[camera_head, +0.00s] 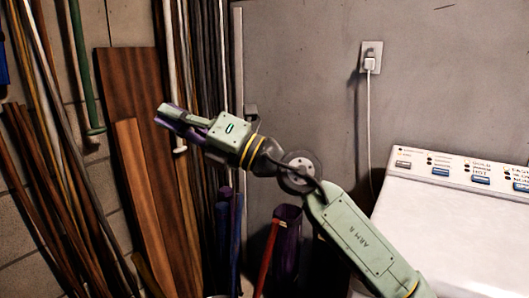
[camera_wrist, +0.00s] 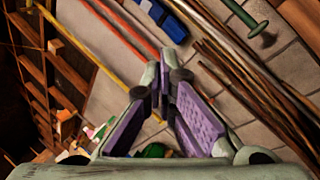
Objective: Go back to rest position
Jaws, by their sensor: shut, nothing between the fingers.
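My gripper (camera_head: 168,113) is raised at the left end of my pale green arm in the head view, in front of the leaning boards and pipes. In the wrist view my gripper (camera_wrist: 166,72) shows its two purple-padded fingers with the tips together and nothing held between them.
A white washing machine (camera_head: 453,230) with a control panel stands at the right. A wall outlet (camera_head: 371,57) with a white cord is above it. Brown boards (camera_head: 130,75) and many pipes lean at the left. A purple bin (camera_head: 287,235) stands below my arm.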

